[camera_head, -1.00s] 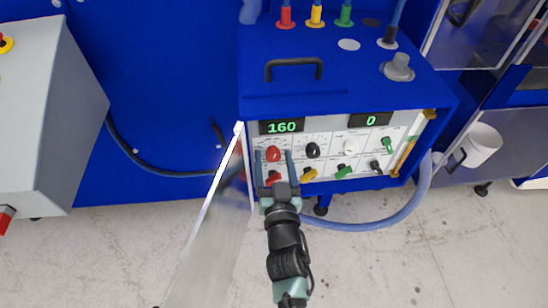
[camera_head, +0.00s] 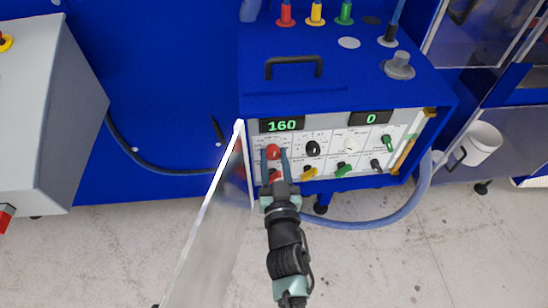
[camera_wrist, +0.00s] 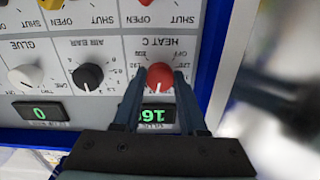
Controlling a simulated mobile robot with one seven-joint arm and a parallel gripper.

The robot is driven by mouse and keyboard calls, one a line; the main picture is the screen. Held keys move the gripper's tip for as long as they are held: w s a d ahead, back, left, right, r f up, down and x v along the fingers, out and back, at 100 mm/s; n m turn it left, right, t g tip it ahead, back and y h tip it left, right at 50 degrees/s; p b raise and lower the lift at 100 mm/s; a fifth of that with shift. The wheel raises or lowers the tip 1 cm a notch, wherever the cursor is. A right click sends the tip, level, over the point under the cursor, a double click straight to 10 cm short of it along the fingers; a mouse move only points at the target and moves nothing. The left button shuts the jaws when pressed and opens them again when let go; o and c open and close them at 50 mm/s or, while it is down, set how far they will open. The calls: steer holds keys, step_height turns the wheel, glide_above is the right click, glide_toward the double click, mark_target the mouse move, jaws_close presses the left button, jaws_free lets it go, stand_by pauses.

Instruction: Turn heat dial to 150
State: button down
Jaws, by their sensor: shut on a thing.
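The heat dial is a round red knob (camera_head: 273,152) at the upper left of the machine's front panel. In the wrist view the red knob (camera_wrist: 160,77) sits under the label HEAT C, shown upside down, with a white pointer mark. The green display (camera_head: 282,126) above it reads 160; it is partly hidden behind a finger in the wrist view (camera_wrist: 155,115). My gripper (camera_head: 274,157) reaches the panel from below. Its two fingers (camera_wrist: 159,84) are on either side of the red knob, shut on it.
A black knob (camera_head: 312,149) and a white knob (camera_head: 351,144) are to the right of the red one. Several coloured handles, including a yellow one (camera_head: 309,173), line the panel's lower row. A clear upright panel (camera_head: 205,235) stands close to the left of my arm.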

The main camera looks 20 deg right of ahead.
steer(key=shift+n, duration=2.5)
steer(key=shift+c, duration=2.2)
jaws_free()
steer(key=shift+s+a+f+b, duration=0.1)
steer(key=shift+s+b, duration=0.25)
steer(key=shift+s, duration=0.1)
steer(key=b+v, duration=0.3)
steer(key=v, duration=0.9)
steer(key=shift+b, duration=0.4)
steer(key=shift+a, duration=0.1)
